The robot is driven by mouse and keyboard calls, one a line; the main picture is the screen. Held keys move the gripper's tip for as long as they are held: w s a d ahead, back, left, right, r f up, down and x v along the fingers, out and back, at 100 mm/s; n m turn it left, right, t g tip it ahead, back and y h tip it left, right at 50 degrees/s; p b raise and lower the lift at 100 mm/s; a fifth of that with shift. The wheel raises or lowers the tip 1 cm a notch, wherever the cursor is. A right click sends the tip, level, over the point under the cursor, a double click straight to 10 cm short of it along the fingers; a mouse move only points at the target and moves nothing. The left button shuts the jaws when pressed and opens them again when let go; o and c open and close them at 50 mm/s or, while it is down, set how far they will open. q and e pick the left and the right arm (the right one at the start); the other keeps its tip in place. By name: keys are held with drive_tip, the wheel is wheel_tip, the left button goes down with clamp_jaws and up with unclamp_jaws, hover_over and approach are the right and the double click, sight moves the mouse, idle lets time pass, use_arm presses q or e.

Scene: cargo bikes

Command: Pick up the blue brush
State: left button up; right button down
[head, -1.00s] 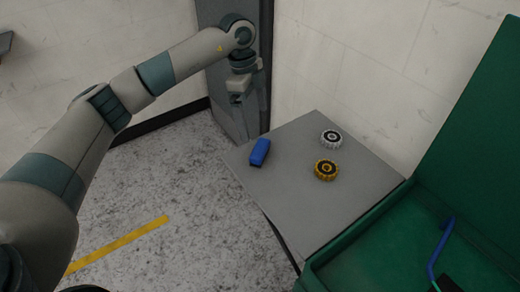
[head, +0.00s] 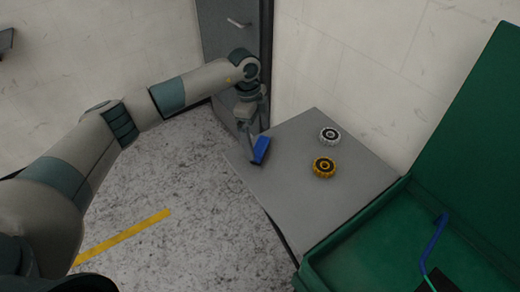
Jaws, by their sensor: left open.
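The blue brush (head: 262,149) lies on the grey table top near its left edge. Only its blue body shows clearly; its bristles cannot be made out. My left gripper (head: 252,146) points down at the table's left edge, right beside the brush. Its jaws are open, and one finger overlaps the brush's left side in the picture. Whether it touches the brush cannot be told. My right gripper is not in view.
The grey table (head: 300,205) also bears a silver cog (head: 329,135) and a yellow cog (head: 324,167), right of the brush. A green box (head: 345,262) holding a blue curved item (head: 434,245) stands at the right. A grey cabinet (head: 225,45) stands behind the arm.

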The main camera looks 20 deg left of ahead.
sight(260, 146)
use_arm(q)
drive_tip(key=shift+s+d+f+p, duration=0.1)
drive_tip(key=shift+d+f+p, duration=0.05)
drive_tip(key=shift+f+p, duration=0.45)
drive_tip(key=f, duration=0.1)
drive_tip(key=f+p, duration=0.1)
drive_tip(key=shift+d+f+p, duration=0.2)
drive_tip(key=shift+f+p, duration=0.1)
drive_tip(key=shift+f, duration=0.5)
drive_tip(key=shift+c, duration=0.3)
drive_tip(key=c, duration=1.1)
drive_tip(key=shift+r, duration=0.2)
